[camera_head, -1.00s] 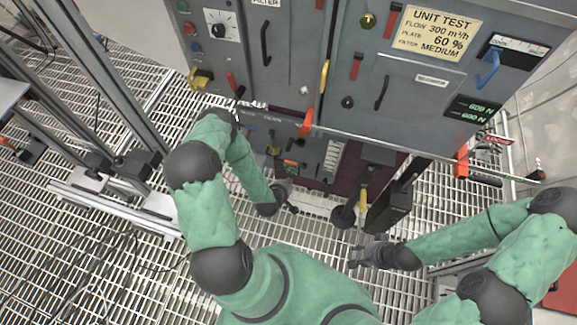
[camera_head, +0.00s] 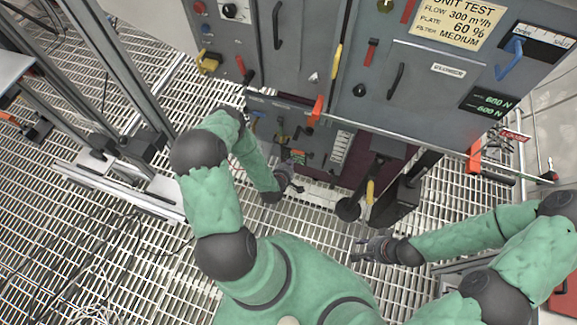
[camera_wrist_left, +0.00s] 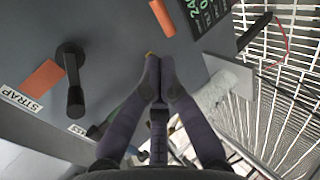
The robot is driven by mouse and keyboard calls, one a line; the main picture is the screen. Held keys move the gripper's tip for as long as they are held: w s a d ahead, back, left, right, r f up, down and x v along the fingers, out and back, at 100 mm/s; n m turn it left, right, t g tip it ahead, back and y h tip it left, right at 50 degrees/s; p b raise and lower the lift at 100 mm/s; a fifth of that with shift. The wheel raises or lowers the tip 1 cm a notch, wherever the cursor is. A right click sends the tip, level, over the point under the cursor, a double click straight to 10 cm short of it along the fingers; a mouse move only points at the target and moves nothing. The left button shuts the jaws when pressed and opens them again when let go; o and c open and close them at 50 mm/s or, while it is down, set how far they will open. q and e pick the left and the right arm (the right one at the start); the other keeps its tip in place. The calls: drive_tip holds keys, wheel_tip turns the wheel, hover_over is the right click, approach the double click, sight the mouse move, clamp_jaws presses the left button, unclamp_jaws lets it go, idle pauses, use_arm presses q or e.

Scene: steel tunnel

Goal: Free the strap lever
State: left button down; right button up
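In the left wrist view a black lever (camera_wrist_left: 74,82) with a round hub sticks out from a grey panel. An orange plate (camera_wrist_left: 42,79) and a white STRAP label (camera_wrist_left: 19,98) are beside it. My left gripper (camera_wrist_left: 158,62) has its fingertips together, with nothing visible held, to the right of the lever and apart from it. In the head view my left gripper (camera_head: 294,176) is low in front of the lower panel (camera_head: 318,150); the strap lever cannot be made out there. My right gripper (camera_head: 356,251) is open and empty above the grating, right of the left one.
The large grey cabinet (camera_head: 430,85) overhangs the lower panel. A black post with a yellow handle (camera_head: 370,192) stands between my grippers. A dark display (camera_wrist_left: 205,14) and an orange bar (camera_wrist_left: 162,17) are near the left fingertips. Metal frame posts (camera_head: 110,75) stand at left.

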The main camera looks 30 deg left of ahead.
sight(296, 152)
use_arm(q)
drive_tip(key=b+x, duration=0.4)
drive_tip(key=x, duration=0.5)
drive_tip(key=shift+w+f, duration=0.1)
drive_tip(key=shift+f, duration=0.15)
drive_tip(key=shift+w+a, duration=0.1)
drive_tip(key=shift+w, duration=0.2)
drive_tip(key=shift+s+a+f+n+h, duration=0.1)
drive_tip(key=shift+a+f+n+h, duration=0.05)
drive_tip(key=shift+f+n+h, duration=0.4)
wheel_tip(296, 152, down, 5)
drive_tip(key=n+t+h, duration=0.1)
drive_tip(key=n+h, duration=0.2)
drive_tip(key=shift+r+t+h, duration=0.1)
drive_tip(key=shift+t+h, duration=0.15)
drive_tip(key=shift+t, duration=0.05)
drive_tip(key=shift+d+r, duration=0.1)
drive_tip(key=shift+d, duration=0.1)
drive_tip(key=shift+r+p, duration=0.3)
drive_tip(key=shift+r, duration=0.4)
